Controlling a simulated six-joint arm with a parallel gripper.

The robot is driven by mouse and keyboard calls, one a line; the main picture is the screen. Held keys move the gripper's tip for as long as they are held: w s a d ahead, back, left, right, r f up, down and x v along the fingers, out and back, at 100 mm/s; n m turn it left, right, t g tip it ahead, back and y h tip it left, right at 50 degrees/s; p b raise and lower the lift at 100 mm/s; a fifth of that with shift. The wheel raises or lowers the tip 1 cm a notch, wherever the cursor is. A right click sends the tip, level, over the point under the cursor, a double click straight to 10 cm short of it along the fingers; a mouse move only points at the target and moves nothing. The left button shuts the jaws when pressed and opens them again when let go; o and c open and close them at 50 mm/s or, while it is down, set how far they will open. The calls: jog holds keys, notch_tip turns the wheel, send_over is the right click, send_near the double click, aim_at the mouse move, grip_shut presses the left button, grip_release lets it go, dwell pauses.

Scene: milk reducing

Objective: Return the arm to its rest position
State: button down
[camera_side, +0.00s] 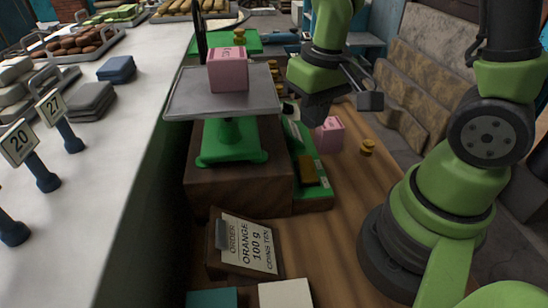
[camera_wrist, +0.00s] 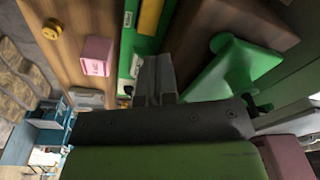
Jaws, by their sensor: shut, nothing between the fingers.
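My green arm ends in my dark grey gripper (camera_side: 312,112), which hangs just right of the scale's tray in the side view. In the wrist view my gripper (camera_wrist: 156,82) has its fingers together with nothing between them. A pink carton (camera_side: 228,70) stands on the scale's grey tray (camera_side: 190,98). A second pink carton (camera_side: 329,135) stands on the wooden table beside the gripper; it also shows in the wrist view (camera_wrist: 96,56).
The green scale (camera_side: 232,142) stands on a dark wooden block (camera_side: 240,178). A green case with a brass bar (camera_side: 306,168) lies beside it. A brass weight (camera_side: 367,147) stands on the table. An order card (camera_side: 248,243) stands in front. A white counter (camera_side: 120,130) lies left.

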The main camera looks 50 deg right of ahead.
jog(key=s+a+r+t+y, duration=0.1)
jog(key=s+a+r+t, duration=0.1)
jog(key=r, duration=0.5)
jog(key=s+a+r+t, duration=0.1)
jog(key=s+r+t, duration=0.3)
jog(key=r, duration=0.3)
jog(key=shift+s+a+m+y, duration=0.3)
jog(key=shift+s+a+y, duration=0.1)
jog(key=shift+s, duration=0.45)
